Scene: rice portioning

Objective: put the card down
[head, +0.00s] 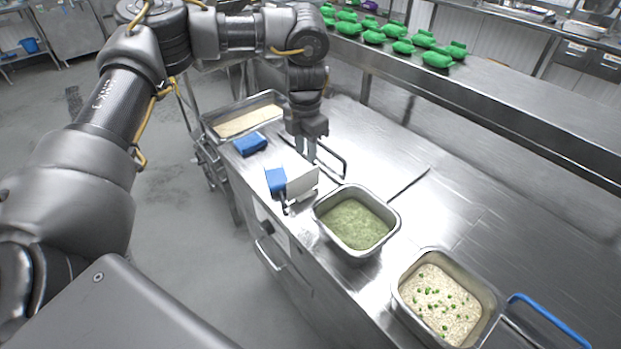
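A pale card-like panel (302,182) stands tilted near the front edge of the steel counter, beside a small blue piece (275,180). My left gripper (306,152) points down over the counter, just behind the panel. Its fingertips end close to the panel's upper edge; I cannot tell whether they touch it. The finger gap is too small to judge. No card shows clearly between the fingers. My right gripper is not in view.
A pan of green food (355,222) and a pan of pale grain with green bits (440,302) sit to the right. A blue item (250,144) and a long pan (246,118) lie left. A dark wire handle (330,158) is near my gripper. Green containers (437,58) line the back shelf.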

